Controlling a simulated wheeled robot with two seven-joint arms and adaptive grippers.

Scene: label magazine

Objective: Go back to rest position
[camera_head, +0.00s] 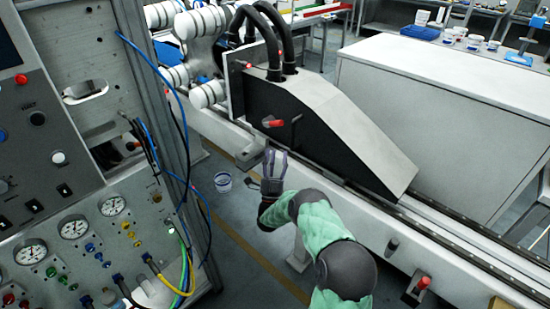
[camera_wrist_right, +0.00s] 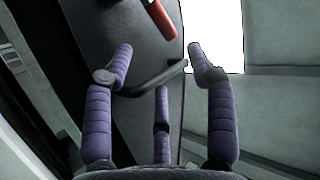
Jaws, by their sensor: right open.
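My right gripper (camera_head: 275,165) is in the middle of the head view, beside the lower left side of the black label magazine (camera_head: 315,110). In the right wrist view my right gripper (camera_wrist_right: 160,75) has its purple fingers spread with nothing between them. A dark bar-shaped handle (camera_wrist_right: 155,78) on the magazine's black face lies ahead of the fingers. A red handle (camera_wrist_right: 161,18) shows above it, and a red-tipped lever (camera_head: 272,122) is on the magazine in the head view. I cannot tell whether the fingers touch the dark handle. My left gripper is not in view.
A control panel (camera_head: 35,140) with gauges, hoses and cables stands at the left. A long white rail (camera_head: 450,255) runs under the magazine towards the lower right. A white cabinet (camera_head: 440,110) is behind it.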

